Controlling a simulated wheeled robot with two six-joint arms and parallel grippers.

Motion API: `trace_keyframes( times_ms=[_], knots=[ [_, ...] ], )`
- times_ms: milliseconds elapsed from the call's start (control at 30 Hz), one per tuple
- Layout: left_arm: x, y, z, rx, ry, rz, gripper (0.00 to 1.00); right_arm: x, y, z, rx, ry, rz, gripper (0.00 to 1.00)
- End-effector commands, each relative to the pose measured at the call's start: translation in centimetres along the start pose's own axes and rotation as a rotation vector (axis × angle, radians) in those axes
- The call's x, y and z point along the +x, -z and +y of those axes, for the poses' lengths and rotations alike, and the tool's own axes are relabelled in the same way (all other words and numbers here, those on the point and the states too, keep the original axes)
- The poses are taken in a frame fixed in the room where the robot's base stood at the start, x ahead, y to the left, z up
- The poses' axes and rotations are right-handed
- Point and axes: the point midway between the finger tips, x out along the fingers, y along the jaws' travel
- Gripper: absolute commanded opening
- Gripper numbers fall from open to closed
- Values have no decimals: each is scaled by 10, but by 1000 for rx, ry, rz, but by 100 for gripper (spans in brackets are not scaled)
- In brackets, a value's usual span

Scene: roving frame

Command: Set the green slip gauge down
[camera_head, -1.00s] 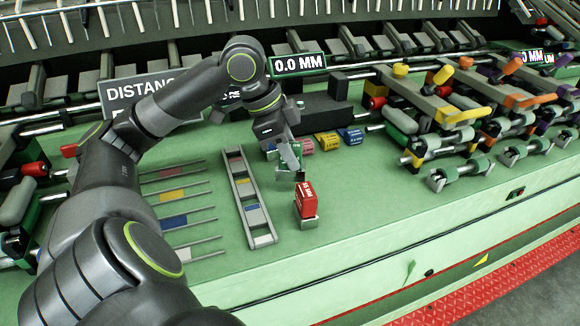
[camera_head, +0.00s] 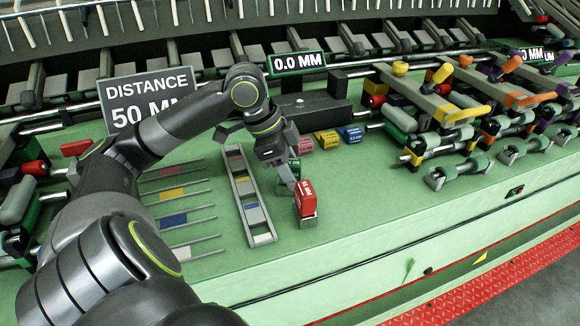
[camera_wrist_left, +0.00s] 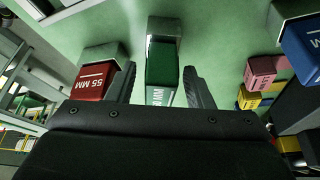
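The green slip gauge (camera_wrist_left: 161,66) stands in a grey holder (camera_wrist_left: 165,27) on the green bench in the left wrist view. My left gripper (camera_wrist_left: 160,88) has its two fingers on either side of it, with a narrow gap showing on each side, so it looks open around the gauge. In the head view my left gripper (camera_head: 288,184) is low over the bench, just left of the red 55 MM gauge, and mostly hides the green gauge (camera_head: 295,166). My right gripper is in neither view.
The red 55 MM gauge (camera_head: 306,197) stands close by in its holder; it also shows in the left wrist view (camera_wrist_left: 94,80). Pink (camera_head: 304,145), yellow (camera_head: 327,139) and blue (camera_head: 350,134) blocks stand behind. A grey rail tray (camera_head: 265,238) lies to the left.

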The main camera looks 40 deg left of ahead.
Motion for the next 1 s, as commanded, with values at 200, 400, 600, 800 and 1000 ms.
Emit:
trace_keyframes(
  times_ms=[200, 400, 600, 800, 1000],
  knots=[
    [-2, 1, 0, 0, 1, 0, 47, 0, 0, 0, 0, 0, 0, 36],
    [-14, 0, -1, 1, 5, -3, 47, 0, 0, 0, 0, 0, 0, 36],
    [-39, 0, -1, 0, 6, -4, 47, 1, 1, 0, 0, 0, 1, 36],
    [-63, 0, -1, -1, 6, -4, 47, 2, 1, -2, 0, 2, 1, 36],
    [-83, 0, -1, -1, 4, -6, 47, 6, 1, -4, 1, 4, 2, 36]
  ],
)
